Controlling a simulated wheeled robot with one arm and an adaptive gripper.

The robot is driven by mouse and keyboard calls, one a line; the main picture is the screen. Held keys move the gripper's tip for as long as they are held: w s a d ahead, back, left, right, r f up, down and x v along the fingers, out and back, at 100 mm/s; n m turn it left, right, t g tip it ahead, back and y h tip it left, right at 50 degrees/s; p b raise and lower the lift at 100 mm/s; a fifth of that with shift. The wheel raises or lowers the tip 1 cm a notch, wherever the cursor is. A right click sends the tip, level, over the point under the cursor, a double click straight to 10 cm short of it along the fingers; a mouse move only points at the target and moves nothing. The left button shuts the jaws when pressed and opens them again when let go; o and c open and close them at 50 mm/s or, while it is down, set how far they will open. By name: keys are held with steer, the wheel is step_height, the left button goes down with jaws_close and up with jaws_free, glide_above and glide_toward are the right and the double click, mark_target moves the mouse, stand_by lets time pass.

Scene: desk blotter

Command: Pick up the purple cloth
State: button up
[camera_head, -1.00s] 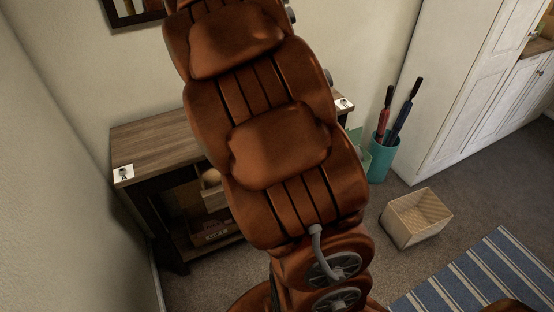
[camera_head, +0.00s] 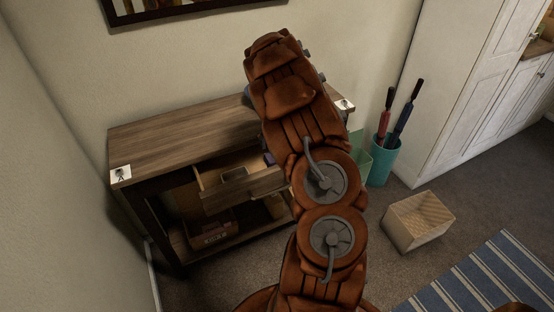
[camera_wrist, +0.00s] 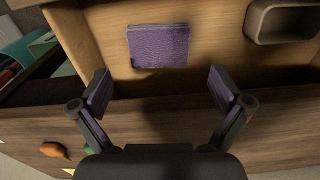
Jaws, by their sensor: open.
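The purple cloth (camera_wrist: 159,46) looks like a small flat square with a leathery texture. It lies on the wooden floor of the open drawer (camera_wrist: 209,20), near the top middle of the wrist view. My gripper (camera_wrist: 158,78) is open and empty, with its two fingers spread wide on the near side of the cloth, left and right of it. The fingers look apart from the cloth. In the head view the drawer (camera_head: 240,190) is pulled out of the wooden cabinet, and my arm hides its right part.
A small tray (camera_wrist: 283,22) sits in the drawer right of the cloth. A teal holder (camera_head: 383,160) with umbrellas stands right of the cabinet (camera_head: 185,130). A light box (camera_head: 416,220) and a striped rug (camera_head: 465,275) lie on the floor at the right.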

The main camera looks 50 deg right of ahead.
steer(key=shift+f+p, duration=1)
steer(key=shift+f, duration=2.65)
steer(key=c, duration=0.6)
steer(key=shift+r, duration=0.15)
steer(key=shift+r+b, duration=0.2)
steer(key=shift+b, duration=0.15)
step_height(320, 180, up, 11)
steer(key=b, duration=0.2)
steer(key=s+a+b, duration=0.1)
steer(key=s+a, duration=0.2)
steer(key=s, duration=0.6)
steer(key=s+a+b, duration=0.2)
steer(key=s+a, duration=0.1)
steer(key=s, duration=0.6)
steer(key=shift+s+a, duration=0.2)
steer(key=shift+s, duration=0.2)
